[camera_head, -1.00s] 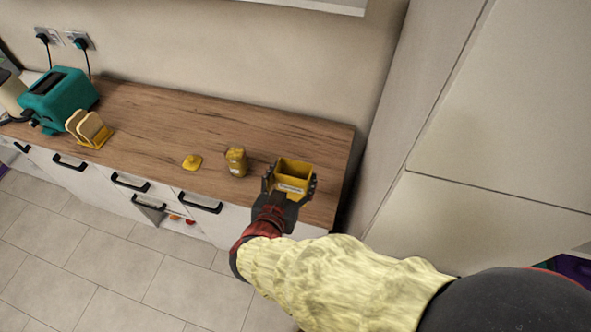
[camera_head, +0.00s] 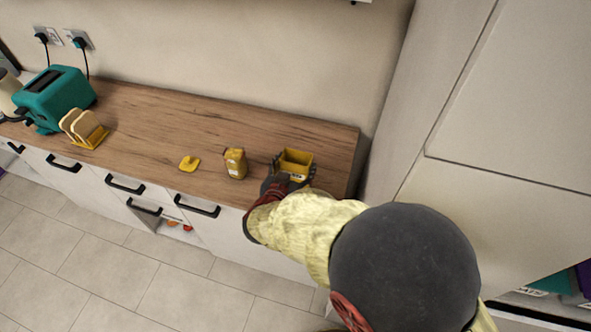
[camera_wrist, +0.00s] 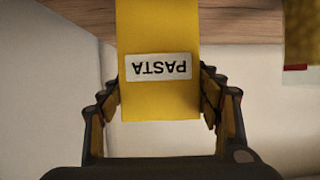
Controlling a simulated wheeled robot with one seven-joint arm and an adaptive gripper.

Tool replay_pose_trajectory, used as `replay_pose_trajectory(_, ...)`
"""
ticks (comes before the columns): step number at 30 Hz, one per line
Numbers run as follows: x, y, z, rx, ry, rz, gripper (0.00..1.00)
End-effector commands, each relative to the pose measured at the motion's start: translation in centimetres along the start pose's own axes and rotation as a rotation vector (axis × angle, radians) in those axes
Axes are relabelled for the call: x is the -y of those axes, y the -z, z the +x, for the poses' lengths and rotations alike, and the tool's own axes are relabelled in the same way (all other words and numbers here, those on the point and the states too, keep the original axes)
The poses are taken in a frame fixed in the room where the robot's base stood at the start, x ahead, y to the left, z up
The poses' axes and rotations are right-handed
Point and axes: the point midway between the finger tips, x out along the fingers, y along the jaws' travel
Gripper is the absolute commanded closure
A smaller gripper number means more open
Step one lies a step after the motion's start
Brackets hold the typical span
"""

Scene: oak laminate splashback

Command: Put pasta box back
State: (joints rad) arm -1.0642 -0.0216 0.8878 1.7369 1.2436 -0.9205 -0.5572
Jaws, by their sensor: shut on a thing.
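The pasta box is a yellow open-topped box (camera_head: 296,160) near the right end of the wooden counter in the head view. In the wrist view the yellow box (camera_wrist: 158,100) fills the middle, with a white label reading PASTA upside down. My gripper (camera_head: 290,176) is shut on the box, with one finger on each side of it. The wrist view shows the fingers (camera_wrist: 162,118) against its left and right sides. A small yellow lid-like piece (camera_head: 189,164) lies on the counter to the left. Whether the box touches the counter is hard to tell.
A yellow jar (camera_head: 235,163) stands on the counter (camera_head: 170,125) just left of the box. A toast rack (camera_head: 84,128) and a teal toaster (camera_head: 56,98) stand at the far left. A tall cabinet (camera_head: 480,110) rises on the right. The counter's middle back is clear.

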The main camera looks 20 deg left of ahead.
Motion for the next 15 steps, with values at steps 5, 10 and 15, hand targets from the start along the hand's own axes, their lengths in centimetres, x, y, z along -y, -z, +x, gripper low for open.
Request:
replay_pose_trajectory(5, 0.08, -1.03, 0.45, -0.002, 0.001, 0.001, 0.67)
replay_pose_trajectory(10, 0.08, -0.94, 0.40, -0.002, 0.001, 0.001, 0.67)
replay_pose_trajectory(15, 0.08, -1.26, 0.52, -0.001, 0.001, 0.000, 0.34)
